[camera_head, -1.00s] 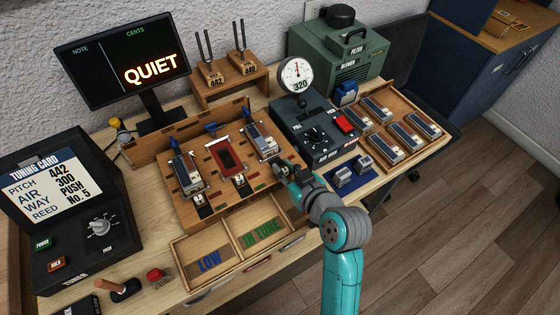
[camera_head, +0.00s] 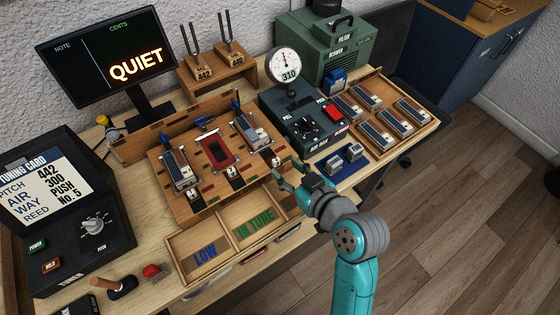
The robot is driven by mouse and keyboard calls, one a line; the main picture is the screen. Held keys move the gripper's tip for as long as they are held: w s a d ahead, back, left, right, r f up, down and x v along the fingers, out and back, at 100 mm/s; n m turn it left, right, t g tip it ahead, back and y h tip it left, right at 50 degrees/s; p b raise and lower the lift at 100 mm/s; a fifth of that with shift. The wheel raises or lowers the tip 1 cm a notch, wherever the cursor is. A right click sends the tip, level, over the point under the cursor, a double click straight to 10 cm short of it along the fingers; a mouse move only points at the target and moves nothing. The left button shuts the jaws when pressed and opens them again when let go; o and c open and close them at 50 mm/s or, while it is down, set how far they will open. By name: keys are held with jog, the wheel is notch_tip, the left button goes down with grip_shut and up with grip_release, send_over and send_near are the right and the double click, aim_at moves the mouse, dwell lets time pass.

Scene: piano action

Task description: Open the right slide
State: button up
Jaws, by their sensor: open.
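The wooden reed block (camera_head: 207,201) stands mid-bench with three slots. The right slide (camera_head: 276,161) shows as a small white-topped black tab at the block's front right, before the right reed unit (camera_head: 252,131). The middle slide (camera_head: 232,172) and left slide (camera_head: 192,192) are similar tabs to its left. How far each slide is drawn out is hard to tell. My gripper (camera_head: 282,173) is open and empty, just in front of and below the right slide. A small gap seems to lie between them; contact cannot be judged.
Right of the block stand the pressure gauge (camera_head: 289,65), reading 310, and the air box (camera_head: 305,128). Two small silver-topped blocks on a blue mat (camera_head: 331,169) lie right of my gripper. The LOW and IN TUNE tray (camera_head: 224,229) is in front. The display (camera_head: 110,59) reads QUIET.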

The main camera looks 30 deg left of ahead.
jog(key=v, duration=0.6)
jog(key=shift+s+d, duration=0.15)
jog(key=shift+d, duration=0.1)
jog(key=s+d+f+m+t+h, duration=0.35)
jog(key=d+f+m, duration=0.2)
jog(key=d, duration=0.45)
jog(key=s+d+f+m+t+h, duration=0.3)
jog(key=d+f+m+t, duration=0.15)
jog(key=d+f, duration=0.4)
jog(key=s+d+r+m+t+h, duration=0.1)
jog(key=s+d+r+h, duration=0.2)
jog(key=s+d, duration=0.3)
jog(key=s+d+r+m+h, duration=0.2)
jog(key=s+d, duration=0.4)
jog(key=s, duration=0.6)
jog(key=shift+s+d+r+m+t+h, duration=0.2)
jog(key=shift+d+r+m+t+h, duration=0.1)
jog(key=shift+r+t+h, duration=0.25)
jog(key=shift+a+r, duration=0.1)
